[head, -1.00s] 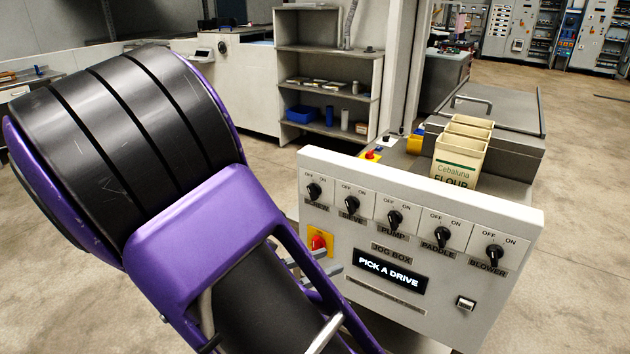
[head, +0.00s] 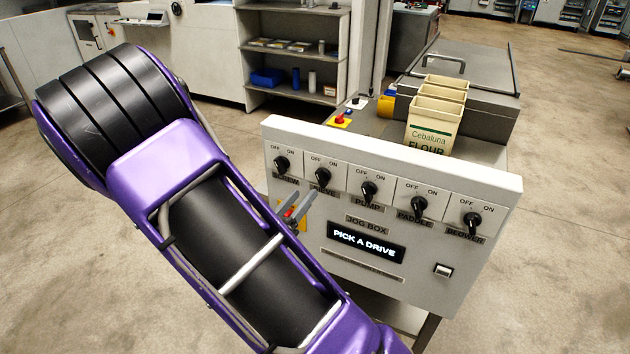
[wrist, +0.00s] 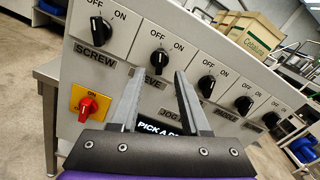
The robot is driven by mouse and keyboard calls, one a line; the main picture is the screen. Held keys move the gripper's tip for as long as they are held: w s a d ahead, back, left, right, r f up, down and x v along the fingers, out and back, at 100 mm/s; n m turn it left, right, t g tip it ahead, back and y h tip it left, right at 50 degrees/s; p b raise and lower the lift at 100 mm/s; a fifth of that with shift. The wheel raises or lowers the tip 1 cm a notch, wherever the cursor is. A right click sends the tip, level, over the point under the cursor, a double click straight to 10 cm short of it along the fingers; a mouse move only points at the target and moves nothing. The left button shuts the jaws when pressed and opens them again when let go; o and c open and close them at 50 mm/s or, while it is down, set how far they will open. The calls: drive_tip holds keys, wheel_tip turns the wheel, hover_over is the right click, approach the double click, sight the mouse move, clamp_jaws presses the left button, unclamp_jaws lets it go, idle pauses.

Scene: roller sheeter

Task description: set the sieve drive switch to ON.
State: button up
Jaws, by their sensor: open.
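The sieve drive switch (head: 322,177) is a black rotary knob, second from the left on the white jog box panel (head: 466,287). Its pointer appears turned toward OFF. The knob also shows in the wrist view (wrist: 158,61), beyond my fingertips. My gripper (head: 301,205) is open and empty, in front of the panel just below and left of the sieve knob. In the wrist view my two grey fingers (wrist: 158,80) stand apart, and the left one hides part of the SIEVE label. The fingers look clear of the knob; the exact gap is unclear.
The screw knob (head: 281,165) is to the left; pump (head: 369,191), paddle and blower knobs are to the right. A red switch on a yellow plate (wrist: 88,105) is below the screw knob. The display (head: 366,242) reads PICK A DRIVE. Flour boxes (head: 435,125) stand behind the panel.

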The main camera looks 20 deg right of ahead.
sight(318, 177)
drive_tip(key=x, duration=0.7)
drive_tip(key=shift+w+d, duration=0.1)
drive_tip(key=shift+d, duration=0.05)
clamp_jaws()
